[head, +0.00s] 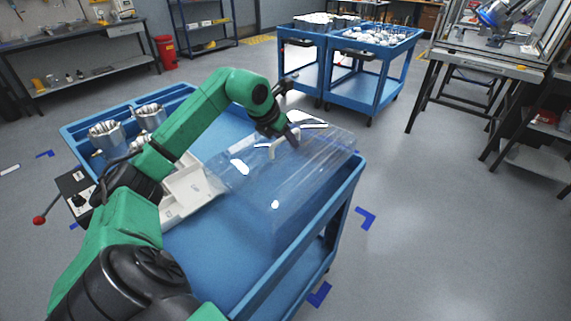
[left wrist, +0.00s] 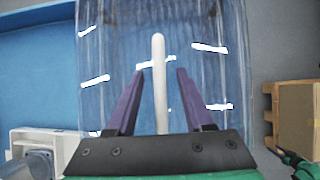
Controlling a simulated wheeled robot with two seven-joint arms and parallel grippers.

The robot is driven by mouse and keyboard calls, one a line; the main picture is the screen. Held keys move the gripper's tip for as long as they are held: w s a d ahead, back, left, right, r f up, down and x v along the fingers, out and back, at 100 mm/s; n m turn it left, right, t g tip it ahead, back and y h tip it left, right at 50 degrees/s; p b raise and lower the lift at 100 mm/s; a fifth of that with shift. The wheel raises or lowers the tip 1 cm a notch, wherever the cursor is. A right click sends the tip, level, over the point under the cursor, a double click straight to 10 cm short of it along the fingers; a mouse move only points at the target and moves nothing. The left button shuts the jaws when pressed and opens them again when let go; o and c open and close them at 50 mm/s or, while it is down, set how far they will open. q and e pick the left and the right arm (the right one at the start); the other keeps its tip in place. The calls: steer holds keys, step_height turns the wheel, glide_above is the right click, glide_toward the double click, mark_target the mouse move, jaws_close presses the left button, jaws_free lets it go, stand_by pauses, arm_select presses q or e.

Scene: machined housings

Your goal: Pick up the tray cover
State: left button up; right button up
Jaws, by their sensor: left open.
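The tray cover (head: 285,190) is a clear, see-through box on the blue cart, to the right of a white tray (head: 180,205). It has a pale handle on its top, which shows as an upright white bar (left wrist: 160,105) in the left wrist view. My left gripper (head: 292,136) is at the handle on top of the cover. In the left wrist view its two purple fingers (left wrist: 159,73) stand open, one on each side of the handle, with a gap on both sides. My right gripper is not clearly seen.
The blue cart (head: 345,200) has a raised rim. Metal housings (head: 106,136) stand at its back left, near a control box with a red-knobbed lever (head: 40,220). Other blue carts (head: 370,72) stand behind.

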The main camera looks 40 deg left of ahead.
arm_select(q)
jaws_close()
steer(key=shift+r, duration=0.1)
stand_by(1.2)
